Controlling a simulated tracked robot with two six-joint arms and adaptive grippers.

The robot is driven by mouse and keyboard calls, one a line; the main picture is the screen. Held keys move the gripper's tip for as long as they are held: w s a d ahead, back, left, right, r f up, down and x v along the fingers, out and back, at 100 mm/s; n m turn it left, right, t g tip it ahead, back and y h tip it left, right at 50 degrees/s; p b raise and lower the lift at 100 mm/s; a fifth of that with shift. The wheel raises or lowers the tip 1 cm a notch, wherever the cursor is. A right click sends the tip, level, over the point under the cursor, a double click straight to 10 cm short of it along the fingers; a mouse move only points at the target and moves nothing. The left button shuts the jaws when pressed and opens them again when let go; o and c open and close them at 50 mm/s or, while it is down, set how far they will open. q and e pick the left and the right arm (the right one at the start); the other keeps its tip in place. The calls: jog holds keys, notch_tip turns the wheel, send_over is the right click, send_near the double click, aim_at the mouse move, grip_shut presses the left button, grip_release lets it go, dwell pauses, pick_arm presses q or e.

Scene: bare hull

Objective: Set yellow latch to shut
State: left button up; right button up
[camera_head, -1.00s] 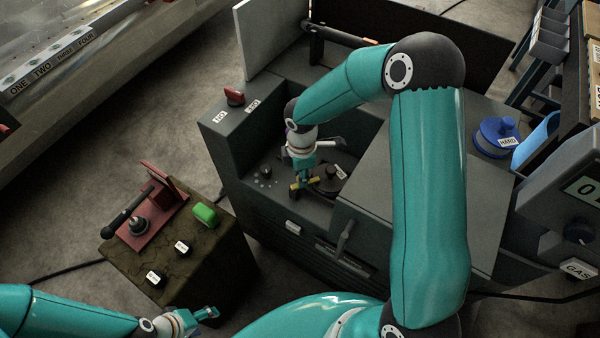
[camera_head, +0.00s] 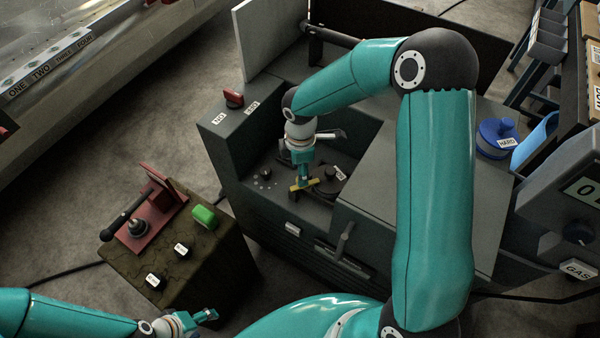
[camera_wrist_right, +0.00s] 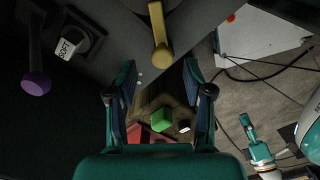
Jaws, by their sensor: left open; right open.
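The yellow latch (camera_head: 303,185) is a short bar in the recess of the dark grey machine. In the right wrist view the latch (camera_wrist_right: 159,35) is a yellow arm with a rounded end, ahead of the jaws. My right gripper (camera_head: 305,178) is open just above the latch in the head view and partly covers it. Its two fingers (camera_wrist_right: 162,88) stand apart in the wrist view with no object held between them. Contact with the latch cannot be told. My left gripper (camera_head: 209,314) is open and empty at the lower left, away from the machine.
A round dark knob (camera_head: 330,174) sits right of the latch. A purple-ended lever (camera_wrist_right: 37,80) is near a SOFT label (camera_wrist_right: 67,48). A red lever (camera_head: 234,98) stands on the machine's edge. A stand with a red bracket (camera_head: 160,220) and green block (camera_head: 204,215) is left.

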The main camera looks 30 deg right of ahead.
notch_tip(320, 180, up, 9)
dwell(0.3)
jog(key=shift+w, duration=0.1)
